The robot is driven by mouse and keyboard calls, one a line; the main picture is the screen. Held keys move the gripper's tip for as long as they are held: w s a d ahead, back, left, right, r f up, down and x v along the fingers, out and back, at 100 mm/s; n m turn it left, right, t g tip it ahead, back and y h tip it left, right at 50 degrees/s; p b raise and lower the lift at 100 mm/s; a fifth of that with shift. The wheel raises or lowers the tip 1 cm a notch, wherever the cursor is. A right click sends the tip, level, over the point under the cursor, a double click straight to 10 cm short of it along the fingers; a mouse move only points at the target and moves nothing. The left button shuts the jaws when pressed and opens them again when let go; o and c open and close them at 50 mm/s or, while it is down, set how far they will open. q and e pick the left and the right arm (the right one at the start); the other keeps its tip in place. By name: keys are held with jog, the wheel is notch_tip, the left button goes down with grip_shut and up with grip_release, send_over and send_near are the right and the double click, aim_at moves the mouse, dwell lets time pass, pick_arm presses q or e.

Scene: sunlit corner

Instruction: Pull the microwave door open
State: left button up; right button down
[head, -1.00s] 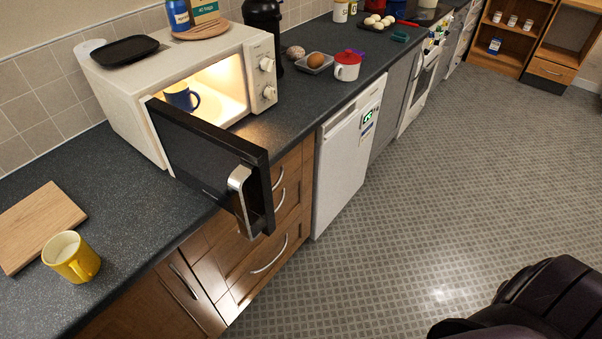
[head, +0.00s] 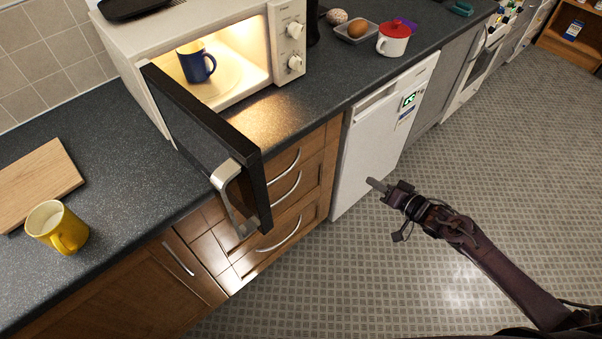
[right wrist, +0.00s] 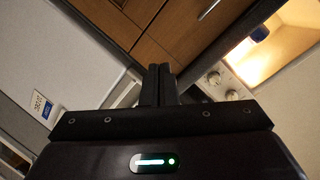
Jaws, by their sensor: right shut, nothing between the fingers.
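The white microwave (head: 185,35) stands on the counter with its lit inside showing. Its black door (head: 200,135) hangs wide open, swung out past the counter's front edge. The silver handle (head: 227,182) is on the door's free end, with nothing touching it. A blue mug (head: 195,62) stands inside, and it also shows in the right wrist view (right wrist: 260,33). My right gripper (head: 378,186) is shut and empty, over the floor in front of the white appliance, right of the door and apart from it. Its closed fingers show in the right wrist view (right wrist: 159,84). My left gripper is out of view.
A yellow mug (head: 58,228) and a wooden board (head: 38,180) are on the counter at left. A red-lidded white mug (head: 394,40) and a grey dish with an egg stand right of the microwave. Drawers with metal handles (head: 280,232) lie below the door. The tiled floor is open.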

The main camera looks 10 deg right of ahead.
jog(key=a+r+g+y, duration=0.1)
jog(key=a+r+y, duration=0.25)
jog(key=r, duration=0.55)
jog(key=s+a+r+n+g+y+b, duration=0.1)
jog(key=s+a+r+g+y, duration=0.25)
jog(key=s+r+g, duration=0.35)
jog(key=s+a+r+g+y, duration=0.3)
jog(key=s+a+r, duration=0.2)
jog(key=r, duration=0.4)
jog(key=s+a+p, duration=0.2)
jog(key=a+p, duration=0.1)
jog(key=a, duration=0.9)
jog(key=shift+a+f, duration=0.2)
jog(key=shift+a, duration=0.2)
